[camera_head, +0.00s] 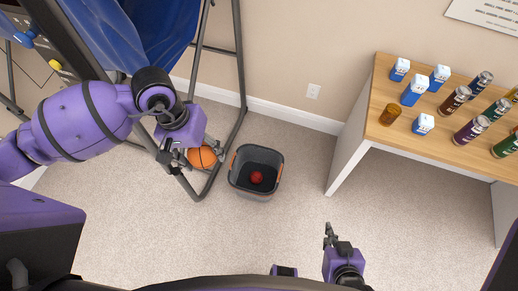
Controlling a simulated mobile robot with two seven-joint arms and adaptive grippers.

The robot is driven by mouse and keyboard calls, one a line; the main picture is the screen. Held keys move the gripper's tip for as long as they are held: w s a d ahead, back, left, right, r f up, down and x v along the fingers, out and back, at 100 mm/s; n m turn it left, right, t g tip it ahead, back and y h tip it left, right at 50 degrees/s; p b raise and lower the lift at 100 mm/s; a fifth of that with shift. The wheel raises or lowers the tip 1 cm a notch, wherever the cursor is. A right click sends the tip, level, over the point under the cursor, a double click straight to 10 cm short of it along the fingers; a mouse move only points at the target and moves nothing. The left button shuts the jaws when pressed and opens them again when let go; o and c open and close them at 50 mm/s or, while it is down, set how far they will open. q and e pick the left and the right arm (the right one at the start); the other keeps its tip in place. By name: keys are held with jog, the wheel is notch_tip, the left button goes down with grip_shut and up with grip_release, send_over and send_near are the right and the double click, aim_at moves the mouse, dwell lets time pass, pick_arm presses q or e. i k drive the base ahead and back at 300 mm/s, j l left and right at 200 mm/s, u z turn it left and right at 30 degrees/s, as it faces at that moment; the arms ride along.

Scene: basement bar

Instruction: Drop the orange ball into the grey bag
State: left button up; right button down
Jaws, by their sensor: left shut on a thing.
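The orange ball (205,156) has dark seams like a basketball. My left gripper (189,157) is shut on it at the left of the view, and its fingers hide part of the ball. The grey bag (258,190), an open-topped container with orange handles, stands on the carpet just right of the ball. A small red round thing (257,177) lies inside it on the dark bottom. My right gripper (329,236) is at the lower middle, empty and apart from the bag; its finger opening is not clear.
A metal frame (240,65) with blue fabric (135,35) stands at the left, close to my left arm. A wooden table (385,90) with several cans and small cartons is at the right. Carpet is clear between bag and table.

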aim_at(247, 173)
jog(key=i+l, duration=0.15)
jog(key=l, duration=0.25)
jog(key=i+l+u, duration=0.1)
jog(key=l, duration=0.25)
jog(key=i+l+u, duration=0.1)
jog(key=l, duration=0.3)
jog(key=i+l, duration=0.25)
jog(key=l, duration=0.15)
